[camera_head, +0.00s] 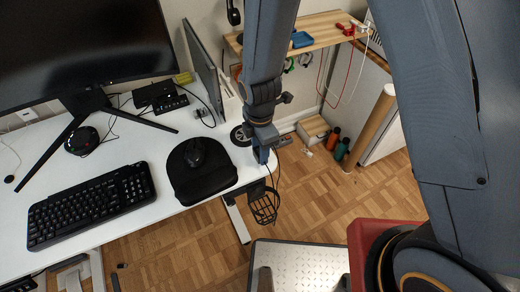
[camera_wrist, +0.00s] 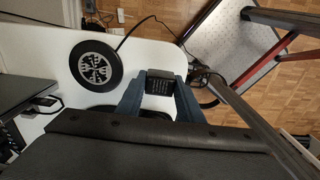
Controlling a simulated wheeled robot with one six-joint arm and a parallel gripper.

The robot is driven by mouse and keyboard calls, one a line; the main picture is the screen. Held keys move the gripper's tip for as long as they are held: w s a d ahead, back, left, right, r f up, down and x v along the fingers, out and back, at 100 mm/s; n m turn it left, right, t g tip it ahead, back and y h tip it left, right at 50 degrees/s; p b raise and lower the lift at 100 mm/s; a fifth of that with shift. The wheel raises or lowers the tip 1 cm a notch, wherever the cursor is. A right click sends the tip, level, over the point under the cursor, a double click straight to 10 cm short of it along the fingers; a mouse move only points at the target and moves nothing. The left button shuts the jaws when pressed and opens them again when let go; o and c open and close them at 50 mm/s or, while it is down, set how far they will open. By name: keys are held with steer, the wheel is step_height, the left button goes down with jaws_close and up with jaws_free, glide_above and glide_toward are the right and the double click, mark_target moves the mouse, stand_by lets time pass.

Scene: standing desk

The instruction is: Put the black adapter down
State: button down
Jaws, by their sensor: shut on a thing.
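The black adapter (camera_wrist: 159,83) is a small dark block with faint print, seen in the wrist view. My gripper (camera_wrist: 162,90) has its two blue-grey fingers on either side of it, shut on it. The white desk (camera_wrist: 148,42) lies beneath, near its right edge; I cannot tell whether the adapter touches it. In the head view my gripper (camera_head: 263,156) is at the right end of the desk (camera_head: 118,143), just right of the black mouse mat. The adapter is not clear there.
A round black disc with a silver pattern (camera_wrist: 96,64) lies on the desk beside my gripper. A black mesh holder (camera_head: 264,208) hangs off the desk edge. The mouse mat (camera_head: 202,184) with a mouse (camera_head: 194,153), a keyboard (camera_head: 90,205) and a monitor (camera_head: 75,45) occupy the desk.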

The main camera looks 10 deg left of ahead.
steer(key=shift+f, duration=0.3)
steer(key=c, duration=1.2)
jaws_free()
steer(key=shift+r, duration=0.7)
step_height(320, 180, up, 12)
steer(key=shift+f+b, duration=0.25)
steer(key=shift+b, duration=1)
steer(key=s+d+r+m, duration=0.1)
steer(key=d+m, duration=0.7)
steer(key=d+r+m, duration=0.2)
steer(key=d+m, duration=0.6)
steer(key=s+d+r+m+t, duration=0.1)
steer(key=d+r+m, duration=0.1)
steer(key=d+m, duration=0.6)
steer(key=shift+s+d+r, duration=0.1)
steer(key=shift+s+r, duration=0.1)
steer(key=shift+s, duration=0.1)
